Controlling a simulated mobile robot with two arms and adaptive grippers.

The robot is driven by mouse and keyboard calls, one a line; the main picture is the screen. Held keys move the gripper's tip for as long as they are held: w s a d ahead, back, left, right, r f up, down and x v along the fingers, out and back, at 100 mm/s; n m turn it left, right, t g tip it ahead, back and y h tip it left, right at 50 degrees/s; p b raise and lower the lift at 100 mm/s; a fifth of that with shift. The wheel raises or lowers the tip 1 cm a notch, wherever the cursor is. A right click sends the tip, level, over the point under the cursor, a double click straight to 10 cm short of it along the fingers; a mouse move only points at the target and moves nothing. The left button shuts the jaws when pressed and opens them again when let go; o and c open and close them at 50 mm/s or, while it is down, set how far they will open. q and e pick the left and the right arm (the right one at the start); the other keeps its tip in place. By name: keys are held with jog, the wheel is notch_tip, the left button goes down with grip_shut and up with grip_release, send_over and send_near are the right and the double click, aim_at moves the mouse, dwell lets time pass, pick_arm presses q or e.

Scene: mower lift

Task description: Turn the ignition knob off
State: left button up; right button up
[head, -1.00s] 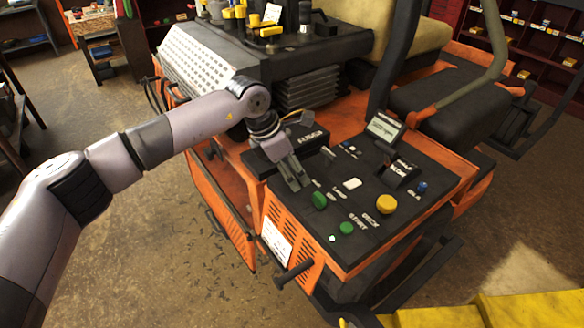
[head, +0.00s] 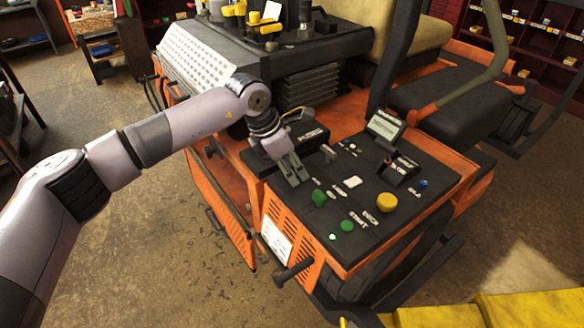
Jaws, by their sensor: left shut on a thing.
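The black control panel (head: 361,212) is on top of the orange mower's near side. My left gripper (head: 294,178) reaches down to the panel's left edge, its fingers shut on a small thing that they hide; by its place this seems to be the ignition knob. The knob's pointing direction cannot be seen. A green button (head: 318,197) is just right of the fingertips, apart from them. My right gripper does not show.
The panel also bears a second green button (head: 346,226), a yellow knob (head: 387,202), a white switch (head: 352,182), a lever and a small display (head: 385,127). A black seat (head: 444,105) is behind. Yellow surfaces (head: 490,312) lie at the lower right.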

pick_arm(q)
jog(key=n+t+b, duration=0.1)
jog(key=n+b, duration=0.2)
jog(key=b, duration=0.1)
jog(key=n+y+b, duration=0.1)
jog(key=n+b, duration=0.2)
jog(key=b, duration=0.2)
jog(key=n+t+y+b, duration=0.1)
jog(key=n+b, duration=0.2)
jog(key=b, duration=0.2)
jog(key=shift+s+d+f+t, duration=0.2)
jog(key=shift+d+f+t, duration=0.05)
jog(key=shift+t, duration=0.05)
jog(key=shift+r+n+y+b, duration=0.2)
jog(key=shift+n+y+b, duration=0.5)
jog(key=shift+n+b, duration=0.6)
jog(key=o, duration=1.1)
jog(key=shift+r, duration=0.1)
jog(key=v, duration=1.2)
jog(key=shift+s, duration=0.1)
